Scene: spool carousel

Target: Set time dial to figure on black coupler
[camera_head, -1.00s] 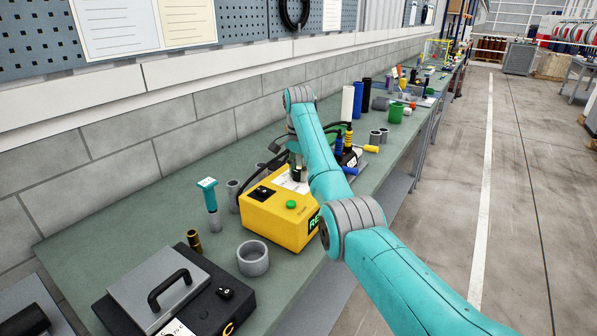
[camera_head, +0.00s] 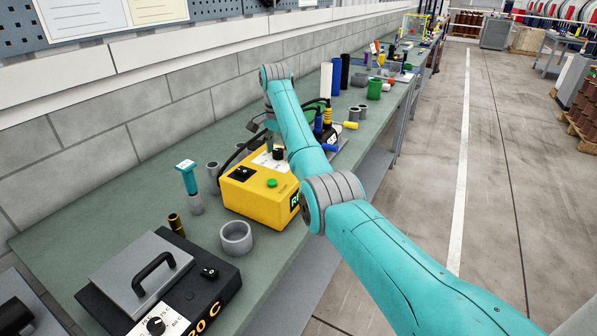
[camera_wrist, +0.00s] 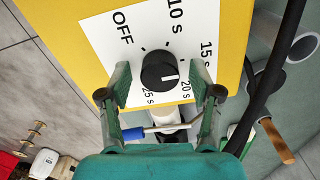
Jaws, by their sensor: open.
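The time dial is a black knob (camera_wrist: 159,70) on a white plate (camera_wrist: 97,40) of the yellow box (camera_head: 258,206). The plate reads OFF, 10 s, 15 s, 20 s and 25 s. The knob's white mark lies on its lower right part in the wrist view, roughly toward 20 s; the exact setting is hard to tell. My gripper (camera_wrist: 160,84) is open, with one finger on each side of the knob; contact cannot be told. In the head view my arm hides most of it. I cannot pick out a black coupler with a readable figure.
The box has a black switch (camera_head: 241,173) and a green button (camera_head: 272,183). Blue and yellow plugs with dark cables stand behind it. A grey ring (camera_head: 236,238), a teal-topped tool (camera_head: 187,178) and a black heater box (camera_head: 160,290) are nearby. A dark cable (camera_wrist: 270,75) passes right of the gripper.

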